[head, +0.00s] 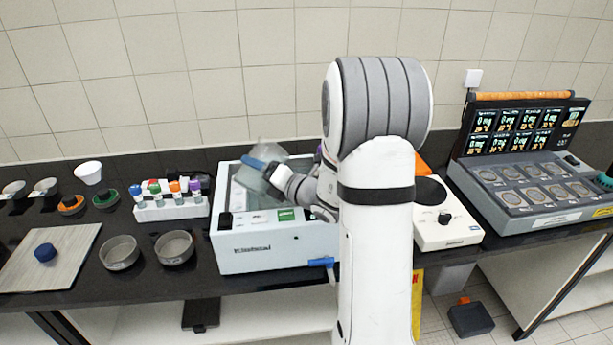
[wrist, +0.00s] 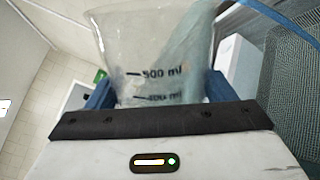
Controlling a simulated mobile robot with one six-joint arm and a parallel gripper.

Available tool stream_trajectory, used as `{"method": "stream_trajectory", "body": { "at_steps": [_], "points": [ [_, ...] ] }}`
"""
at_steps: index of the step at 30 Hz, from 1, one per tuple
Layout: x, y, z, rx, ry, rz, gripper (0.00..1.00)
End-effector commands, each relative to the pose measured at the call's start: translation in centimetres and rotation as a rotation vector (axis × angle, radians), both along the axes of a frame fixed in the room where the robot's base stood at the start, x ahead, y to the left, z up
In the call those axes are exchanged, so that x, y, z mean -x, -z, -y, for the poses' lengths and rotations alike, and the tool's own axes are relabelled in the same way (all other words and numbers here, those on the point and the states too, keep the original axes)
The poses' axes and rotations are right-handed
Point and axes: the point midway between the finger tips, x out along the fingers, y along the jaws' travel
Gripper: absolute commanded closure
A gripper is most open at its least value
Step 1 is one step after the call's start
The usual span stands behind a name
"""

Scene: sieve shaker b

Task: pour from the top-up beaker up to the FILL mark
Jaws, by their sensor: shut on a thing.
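The top-up beaker (head: 262,170) is a clear vessel held tilted above the white box-shaped bath (head: 260,245) in the head view. In the wrist view the beaker (wrist: 160,50) fills the top middle, with dark volume marks on its wall; one looks like 500 ml. My gripper (wrist: 157,92) is shut on the beaker, with a blue finger on each side of it. My gripper (head: 270,175) also shows in the head view, reaching from the right. The FILL mark and the liquid level inside the bath cannot be made out.
A rack of capped bottles (head: 170,205) stands left of the bath, with two round sieves (head: 174,248) in front. A white balance-like device (head: 447,225) stands right of my arm. A blue tap (head: 322,262) sticks out at the bath's lower front.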

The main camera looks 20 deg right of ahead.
Motion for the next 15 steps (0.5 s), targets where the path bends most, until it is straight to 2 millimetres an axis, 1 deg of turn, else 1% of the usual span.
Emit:
{"method": "stream_trajectory", "body": {
  "at_steps": [15],
  "points": [
    [-0.02, -0.07, 0.01, -0.024, 0.0, -0.011, 0.66]
  ]
}}
